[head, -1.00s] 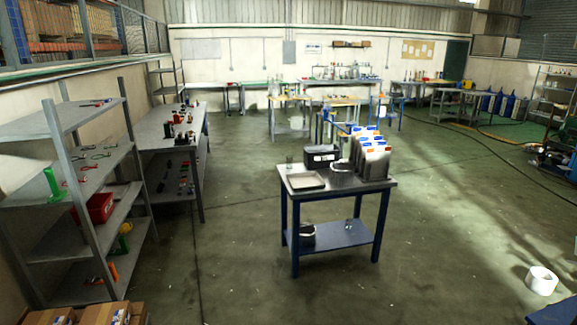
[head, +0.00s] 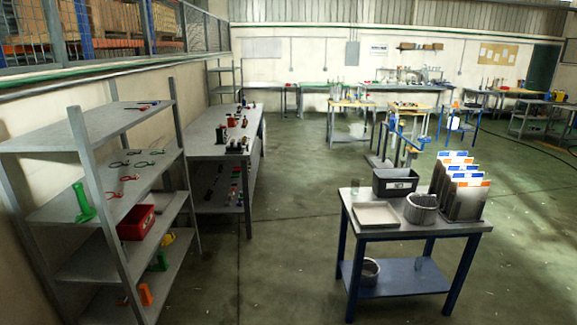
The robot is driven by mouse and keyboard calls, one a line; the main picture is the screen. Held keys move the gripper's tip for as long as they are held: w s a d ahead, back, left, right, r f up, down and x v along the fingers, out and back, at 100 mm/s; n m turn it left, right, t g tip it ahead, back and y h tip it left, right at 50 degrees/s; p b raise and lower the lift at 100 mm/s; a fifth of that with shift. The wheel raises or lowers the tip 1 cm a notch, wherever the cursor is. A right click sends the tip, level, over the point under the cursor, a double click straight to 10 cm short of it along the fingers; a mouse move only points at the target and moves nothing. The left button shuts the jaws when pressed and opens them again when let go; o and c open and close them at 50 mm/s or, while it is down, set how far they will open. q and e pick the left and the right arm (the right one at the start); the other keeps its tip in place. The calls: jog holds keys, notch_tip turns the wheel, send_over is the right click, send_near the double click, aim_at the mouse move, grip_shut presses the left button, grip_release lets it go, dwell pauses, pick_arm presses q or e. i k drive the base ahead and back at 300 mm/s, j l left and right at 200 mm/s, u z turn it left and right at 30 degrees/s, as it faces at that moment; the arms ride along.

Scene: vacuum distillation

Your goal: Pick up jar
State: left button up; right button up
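Neither of my grippers is in view, and nothing touches the jars.
The table (head: 396,232) also bears a shallow tray (head: 376,214), a black bin (head: 394,182), a grey ribbed round container (head: 421,208) and several upright packs (head: 464,196). Another round container (head: 370,271) sits below. Metal shelving (head: 105,205) stands left. The floor between (head: 285,240) is clear.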

aim_at(355, 183)
jog(key=i+z, duration=0.1)
jog(key=i, duration=0.55)
jog(key=i+j+z, duration=0.1)
jog(key=i, duration=0.55)
jog(key=i+j, duration=0.25)
jog(key=i, duration=0.4)
jog(key=i+j+z, duration=0.1)
jog(key=i+z, duration=0.2)
jog(key=z, duration=0.15)
jog(key=i+j+z, duration=0.15)
jog(key=i+z, duration=0.25)
jog(key=i+j+z, duration=0.15)
jog(key=j+z, duration=0.15)
jog(key=z, duration=0.15)
jog(key=i+j+z, duration=0.2)
jog(key=j+z, duration=0.2)
jog(key=i+j+z, duration=0.2)
jog(key=j+z, duration=0.5)
jog(key=j, duration=0.15)
jog(key=i+j+z, duration=0.1)
jog(key=j+z, duration=0.15)
jog(key=j, duration=0.15)
